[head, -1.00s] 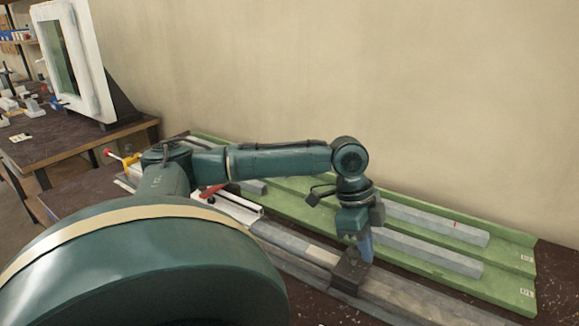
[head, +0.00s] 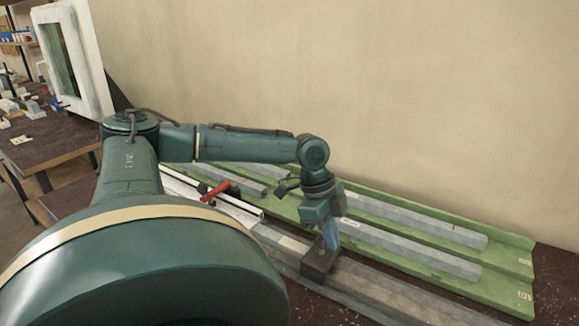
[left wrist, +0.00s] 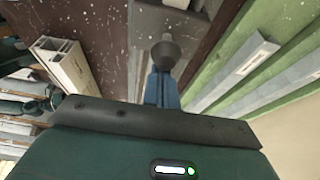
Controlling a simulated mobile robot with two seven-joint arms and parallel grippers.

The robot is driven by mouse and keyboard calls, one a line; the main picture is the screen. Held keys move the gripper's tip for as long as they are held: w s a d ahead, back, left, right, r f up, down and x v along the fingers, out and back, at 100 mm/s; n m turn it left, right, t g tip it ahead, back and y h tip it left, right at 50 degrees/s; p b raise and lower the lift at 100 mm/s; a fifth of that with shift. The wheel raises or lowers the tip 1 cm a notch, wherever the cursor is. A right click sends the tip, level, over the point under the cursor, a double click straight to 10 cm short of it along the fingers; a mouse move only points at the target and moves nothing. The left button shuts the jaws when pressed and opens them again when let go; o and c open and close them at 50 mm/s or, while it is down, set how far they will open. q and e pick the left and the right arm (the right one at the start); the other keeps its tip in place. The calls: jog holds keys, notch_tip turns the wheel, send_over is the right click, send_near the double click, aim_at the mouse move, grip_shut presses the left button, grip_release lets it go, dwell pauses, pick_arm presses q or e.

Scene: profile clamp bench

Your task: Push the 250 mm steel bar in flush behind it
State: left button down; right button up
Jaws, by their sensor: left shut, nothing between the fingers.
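My left gripper (head: 331,236) is shut, with its blue fingers pointing down at a dark block (head: 318,263) on the long grey bench rail (head: 390,290). In the left wrist view the blue fingers (left wrist: 162,88) meet a dark rounded knob (left wrist: 165,54); contact is hard to judge. A grey bar with a pale patch (head: 290,244) lies in line with the block, on its left; I cannot read its length. Farther left is a white profile (head: 226,203) with a red clamp lever (head: 217,190). The joint between bar and profile is unclear. My right gripper is out of view.
A green tray (head: 520,262) behind the rail holds several grey bars (head: 410,252). The wall stands close behind it. A second table (head: 60,148) with a white frame (head: 75,60) is at the far left. The rail is clear right of the block.

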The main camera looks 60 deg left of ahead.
aim_at(313, 249)
pick_arm(q)
jog(key=shift+s+a+p, duration=0.25)
jog(key=shift+s+a, duration=0.1)
jog(key=shift+a, duration=0.3)
jog(key=shift+s+a+p, duration=0.2)
jog(key=shift+s+a, duration=0.1)
jog(key=shift+a, duration=0.35)
jog(key=shift+s+a+p, duration=0.25)
jog(key=shift+a+p, duration=0.05)
jog(key=shift+a, duration=0.25)
jog(key=shift+s+a+r+p, duration=0.1)
jog(key=shift+s+a+p, duration=0.15)
jog(key=shift+a, duration=0.2)
jog(key=shift+s+a+p, duration=0.15)
jog(key=shift+a+p, duration=0.15)
jog(key=shift+a, duration=0.1)
jog(key=shift+s+a, duration=0.15)
jog(key=shift+a, duration=0.2)
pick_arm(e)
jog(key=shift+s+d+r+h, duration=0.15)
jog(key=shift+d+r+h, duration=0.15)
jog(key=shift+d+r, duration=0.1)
pick_arm(q)
jog(key=shift+a+p, duration=0.15)
jog(key=shift+p, duration=0.2)
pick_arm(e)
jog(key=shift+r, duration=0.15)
